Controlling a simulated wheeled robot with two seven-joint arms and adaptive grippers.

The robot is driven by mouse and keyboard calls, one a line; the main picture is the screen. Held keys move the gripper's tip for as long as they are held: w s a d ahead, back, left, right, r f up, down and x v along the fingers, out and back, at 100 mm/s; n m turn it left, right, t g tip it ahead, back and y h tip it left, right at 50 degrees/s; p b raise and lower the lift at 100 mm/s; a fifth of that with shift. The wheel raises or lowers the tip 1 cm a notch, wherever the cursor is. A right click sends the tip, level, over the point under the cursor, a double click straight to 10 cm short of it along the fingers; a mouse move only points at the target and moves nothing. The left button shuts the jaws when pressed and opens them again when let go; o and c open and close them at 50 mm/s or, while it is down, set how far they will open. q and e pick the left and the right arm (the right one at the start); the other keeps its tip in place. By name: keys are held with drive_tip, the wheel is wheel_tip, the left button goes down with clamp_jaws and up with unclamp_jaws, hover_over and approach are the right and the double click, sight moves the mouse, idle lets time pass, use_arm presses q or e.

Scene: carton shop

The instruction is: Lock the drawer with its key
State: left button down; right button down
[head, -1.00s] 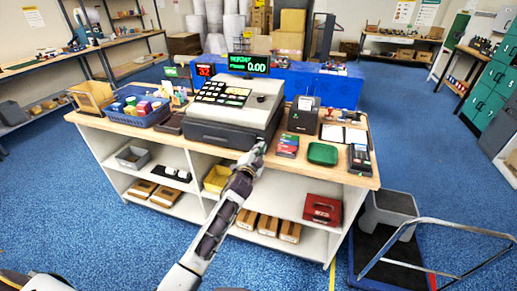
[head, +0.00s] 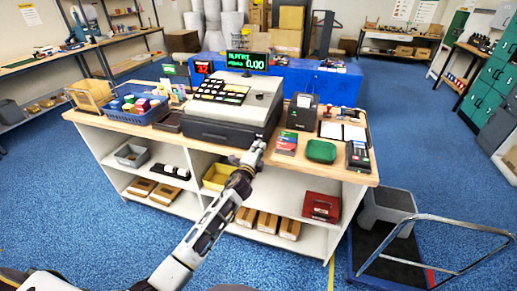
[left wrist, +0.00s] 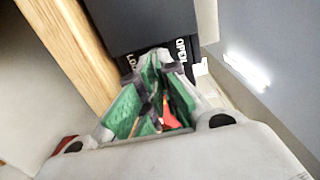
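The cash drawer (head: 218,134) is the dark box under the register on the counter, and its front looks closed. My left gripper (head: 257,146) is at the right end of the drawer front. In the left wrist view, my left gripper (left wrist: 157,62) has its green-padded fingers drawn together at the tips, against a dark plate (left wrist: 184,74) lettered "LOCK" and "OPEN". A red piece (left wrist: 169,115), apparently part of the key, shows between the fingers. The key's shaft and the keyhole are hidden by the fingertips. My right gripper is not in view.
The wooden counter edge (left wrist: 68,45) runs close beside my left gripper. A card stack (head: 286,143), a green tray (head: 321,151) and a card terminal (head: 358,156) lie to the right. A blue basket (head: 135,115) stands to the left. Shelves are below.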

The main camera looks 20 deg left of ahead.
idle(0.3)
use_arm(q)
drive_tip(key=c, duration=1.9)
unclamp_jaws()
drive_tip(key=shift+c, duration=0.2)
drive_tip(key=s, duration=1.2)
drive_tip(key=shift+a, duration=0.2)
drive_tip(key=shift+n, duration=0.4)
